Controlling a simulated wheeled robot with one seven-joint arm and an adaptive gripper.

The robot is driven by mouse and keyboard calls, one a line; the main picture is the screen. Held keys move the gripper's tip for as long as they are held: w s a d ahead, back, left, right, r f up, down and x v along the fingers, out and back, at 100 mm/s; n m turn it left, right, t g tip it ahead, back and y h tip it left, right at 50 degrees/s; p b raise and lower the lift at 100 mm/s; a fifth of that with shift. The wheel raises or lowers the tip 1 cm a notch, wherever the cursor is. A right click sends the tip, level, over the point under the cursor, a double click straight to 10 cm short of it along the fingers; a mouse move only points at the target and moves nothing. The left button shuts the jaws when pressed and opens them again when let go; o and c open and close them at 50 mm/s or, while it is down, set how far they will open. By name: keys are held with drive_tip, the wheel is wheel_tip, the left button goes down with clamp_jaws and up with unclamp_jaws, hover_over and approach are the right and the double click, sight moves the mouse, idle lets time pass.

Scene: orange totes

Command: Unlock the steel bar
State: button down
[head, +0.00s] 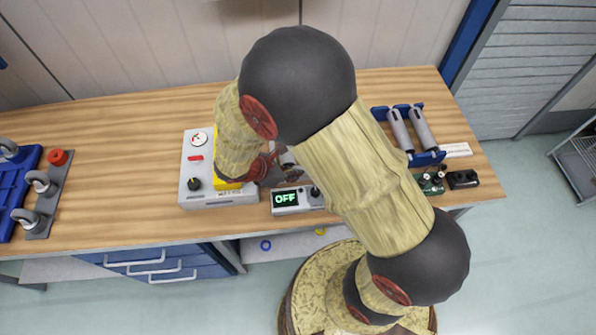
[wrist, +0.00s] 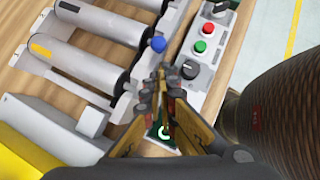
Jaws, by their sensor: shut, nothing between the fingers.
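My gripper (wrist: 166,78) is shut and empty in the wrist view, its fingertips just below a small blue knob (wrist: 158,44). I cannot tell if they touch it. Two steel bars lie left of the gripper in a grey holder: one with an orange mark (wrist: 75,69) and one with a dark mark (wrist: 98,23). No label shows which is the task's bar, and I cannot see how they are locked. In the head view my arm hides most of this spot, with my gripper (head: 268,164) partly visible.
A grey control box (wrist: 205,50) with red and green buttons and black knobs is right of the fingers. A display (head: 286,198) reads OFF. A grey box (head: 190,170) stands left, a blue rack (head: 432,158) with grey cylinders right. The left-middle bench is clear.

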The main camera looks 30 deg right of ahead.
drive_tip(key=p+v, duration=0.1)
drive_tip(key=v, duration=0.9)
drive_tip(key=shift+a, duration=0.4)
drive_tip(key=shift+s+r, duration=0.1)
drive_tip(key=shift+r, duration=0.05)
